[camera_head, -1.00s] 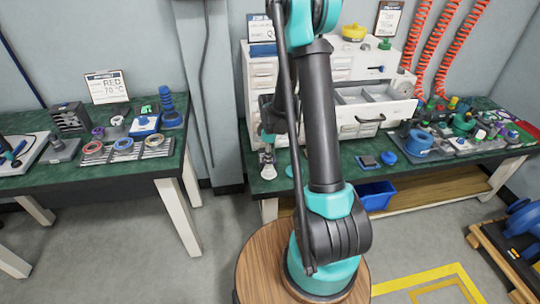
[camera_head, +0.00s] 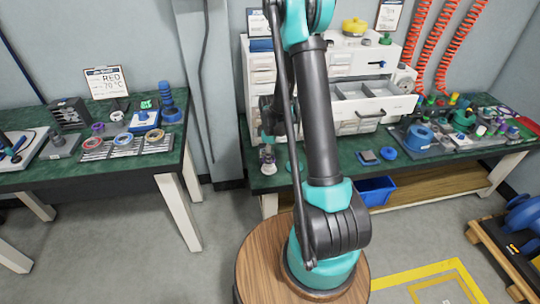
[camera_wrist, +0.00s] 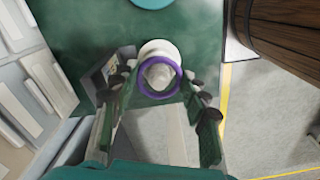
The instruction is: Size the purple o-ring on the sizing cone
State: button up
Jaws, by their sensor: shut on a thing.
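The purple o-ring (camera_wrist: 161,97) is held between the fingertips of my gripper (camera_wrist: 163,81) in the wrist view. The pale sizing cone (camera_wrist: 157,47) stands on the green bench top. From above, the ring frames the cone's upper part; I cannot tell whether it is around the cone or still above it. In the head view, my gripper (camera_head: 267,138) is directly over the cone (camera_head: 268,166), close to its top. The ring is small and hard to make out there.
A teal disc (camera_wrist: 152,2) lies near the cone. The bench edge is close by, with floor beyond. A white drawer cabinet (camera_head: 262,90) stands behind, its open drawer (camera_head: 365,115) to the right. The left bench carries a rack (camera_head: 125,150) with other rings.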

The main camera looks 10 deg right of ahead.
jog(key=shift+f, duration=0.25)
jog(key=shift+f, duration=0.35)
jog(key=shift+f, duration=0.35)
jog(key=shift+f, duration=0.3)
jog(key=shift+f, duration=0.1)
jog(key=o, duration=0.8)
jog(key=shift+r, duration=4.5)
